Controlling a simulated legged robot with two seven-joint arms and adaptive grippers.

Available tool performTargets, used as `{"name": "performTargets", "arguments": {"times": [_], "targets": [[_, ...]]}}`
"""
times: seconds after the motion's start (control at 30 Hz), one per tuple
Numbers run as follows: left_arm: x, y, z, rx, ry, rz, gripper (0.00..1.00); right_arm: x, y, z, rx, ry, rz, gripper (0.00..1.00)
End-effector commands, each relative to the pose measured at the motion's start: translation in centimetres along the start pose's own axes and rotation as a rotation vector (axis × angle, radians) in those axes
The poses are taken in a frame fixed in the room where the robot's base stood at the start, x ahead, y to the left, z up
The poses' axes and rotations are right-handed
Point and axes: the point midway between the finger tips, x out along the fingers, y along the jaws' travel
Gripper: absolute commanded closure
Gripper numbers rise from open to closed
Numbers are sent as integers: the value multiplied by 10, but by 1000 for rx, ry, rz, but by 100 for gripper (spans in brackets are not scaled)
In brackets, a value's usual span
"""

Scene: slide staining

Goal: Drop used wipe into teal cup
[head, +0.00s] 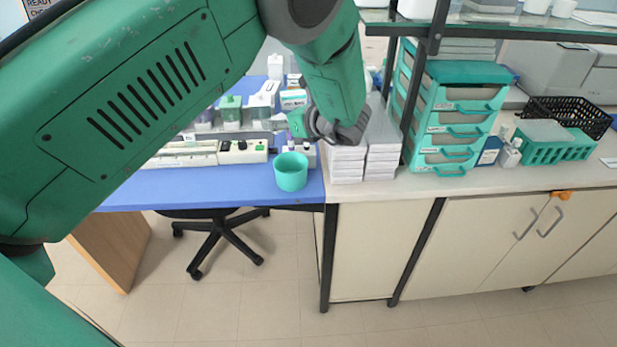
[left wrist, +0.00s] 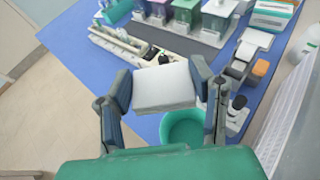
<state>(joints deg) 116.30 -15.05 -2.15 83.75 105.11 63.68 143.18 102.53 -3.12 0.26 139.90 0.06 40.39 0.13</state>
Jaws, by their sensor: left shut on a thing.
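The used wipe (left wrist: 163,88) is a white, flat, folded pad. My left gripper (left wrist: 160,84) is shut on it, with one dark finger at each side in the left wrist view. The teal cup (head: 291,173) stands upright near the front edge of the blue table in the head view. It also shows in the left wrist view (left wrist: 184,130), below and slightly right of the wipe, partly hidden by the gripper. The wipe is held above the table, near the cup. In the head view my left arm hides much of the gripper. My right gripper is not in view.
The blue table (head: 225,195) holds white staining equipment (head: 243,151) behind the cup. White box stacks (head: 347,165) stand close to the cup's right. A teal drawer unit (head: 455,115), a shelf post and a teal basket (head: 553,150) are farther right.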

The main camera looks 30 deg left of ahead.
Motion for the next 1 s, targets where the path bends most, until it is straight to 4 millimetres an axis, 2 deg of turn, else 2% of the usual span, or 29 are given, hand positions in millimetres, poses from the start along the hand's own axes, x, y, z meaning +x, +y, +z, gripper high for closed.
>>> {"name": "performTargets", "arguments": {"times": [0.27, 0.63, 0.97, 1.0], "targets": [[1, 0, -12, 2, -1, -4, 87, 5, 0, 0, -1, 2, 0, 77], [13, -1, -51, 3, -4, -5, 87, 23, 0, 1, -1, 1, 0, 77], [15, 0, -54, 0, -5, -4, 87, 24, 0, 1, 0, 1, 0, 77], [15, 0, -54, 0, -4, -4, 48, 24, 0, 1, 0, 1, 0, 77]]}}
